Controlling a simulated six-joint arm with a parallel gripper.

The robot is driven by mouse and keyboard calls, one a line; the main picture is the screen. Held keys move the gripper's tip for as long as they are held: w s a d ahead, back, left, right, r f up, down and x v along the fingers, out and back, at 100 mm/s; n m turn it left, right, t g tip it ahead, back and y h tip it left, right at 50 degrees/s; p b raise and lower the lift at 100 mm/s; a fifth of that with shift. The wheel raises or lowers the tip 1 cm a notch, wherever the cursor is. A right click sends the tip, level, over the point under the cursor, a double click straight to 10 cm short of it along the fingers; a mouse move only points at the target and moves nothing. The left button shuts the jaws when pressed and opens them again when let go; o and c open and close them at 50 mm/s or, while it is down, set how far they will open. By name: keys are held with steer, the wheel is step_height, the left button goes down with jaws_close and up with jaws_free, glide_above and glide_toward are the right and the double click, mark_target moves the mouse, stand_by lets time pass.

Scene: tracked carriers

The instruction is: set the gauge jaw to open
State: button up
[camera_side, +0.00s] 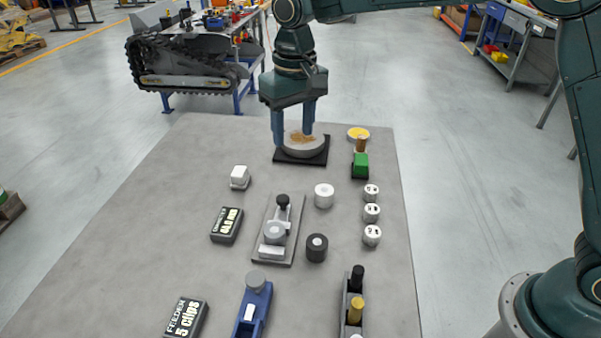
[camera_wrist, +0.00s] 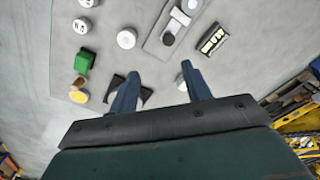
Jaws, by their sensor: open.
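In the wrist view the gauge (camera_wrist: 157,40) is at the top, partly cut off by the edge. I cannot tell its jaw's position. A dark block (camera_side: 227,226) with a lit readout, hard to read, lies to its left. My gripper (camera_side: 293,138) is open and empty, fingers down, well behind the gauge, over or beside a grey round disc with a brown top (camera_side: 303,151); contact is unclear.
The disc rests on a black square pad (camera_side: 285,158). A green block (camera_side: 361,166), white cylinder (camera_side: 324,195), black cylinder (camera_side: 317,247) and several small white cylinders stand to the right. A blue lever unit (camera_side: 253,305) and a "FEEDER 5 clips" block (camera_side: 186,318) are in front. Table at left is clear.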

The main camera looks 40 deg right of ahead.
mark_target(283, 197)
steer(key=shift+w+a+f, duration=0.4)
steer(key=shift+a+f, duration=0.15)
steer(key=shift+f, duration=0.1)
steer(key=shift+w+a+f, duration=0.35)
steer(key=shift+a+f, duration=0.15)
steer(key=shift+f, duration=0.1)
steer(key=shift+f, duration=0.1)
step_height(283, 197, down, 14)
steer(key=shift+r, duration=0.2)
jaws_close()
